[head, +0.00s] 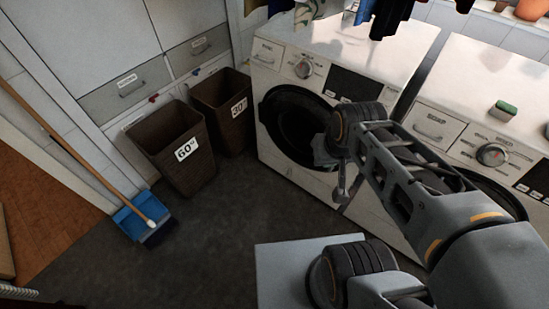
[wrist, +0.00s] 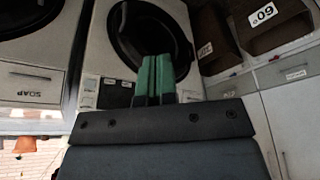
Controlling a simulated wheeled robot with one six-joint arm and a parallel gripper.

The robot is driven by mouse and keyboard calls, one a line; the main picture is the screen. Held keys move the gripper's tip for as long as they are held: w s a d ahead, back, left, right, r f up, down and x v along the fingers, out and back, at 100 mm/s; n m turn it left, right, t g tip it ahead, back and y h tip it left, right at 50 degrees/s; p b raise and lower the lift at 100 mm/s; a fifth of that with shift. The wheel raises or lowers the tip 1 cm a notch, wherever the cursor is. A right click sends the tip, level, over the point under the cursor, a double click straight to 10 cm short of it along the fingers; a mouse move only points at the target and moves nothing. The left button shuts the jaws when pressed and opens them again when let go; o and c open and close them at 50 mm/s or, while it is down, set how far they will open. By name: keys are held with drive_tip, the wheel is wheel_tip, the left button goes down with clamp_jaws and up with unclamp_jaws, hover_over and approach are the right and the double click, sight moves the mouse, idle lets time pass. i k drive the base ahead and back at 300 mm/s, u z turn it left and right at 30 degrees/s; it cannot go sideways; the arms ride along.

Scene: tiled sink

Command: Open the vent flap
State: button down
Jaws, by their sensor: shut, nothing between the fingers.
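I cannot make out a vent flap for certain in either view. My gripper (head: 342,190) hangs at the end of my arm in front of the left washing machine (head: 290,165), just right of its dark round door (head: 290,118). In the wrist view my gripper (wrist: 158,65) shows as two green fingers lying together, shut and empty. Behind them, upside down, are the round door (wrist: 128,25) and white front of the machine. My arm hides part of the machine fronts in the head view.
A second washing machine (head: 470,128) stands at right, with a sponge (head: 503,110) on top. Two brown baskets (head: 175,150) (head: 225,105) stand left of the machines. A broom (head: 95,170) and blue dustpan (head: 140,215) lean at far left. Dark floor between is clear.

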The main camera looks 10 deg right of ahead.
sight(277, 162)
drive_tip(key=k, duration=0.25)
drive_tip(key=u, duration=0.55)
drive_tip(key=i, duration=0.95)
drive_tip(key=u, duration=1)
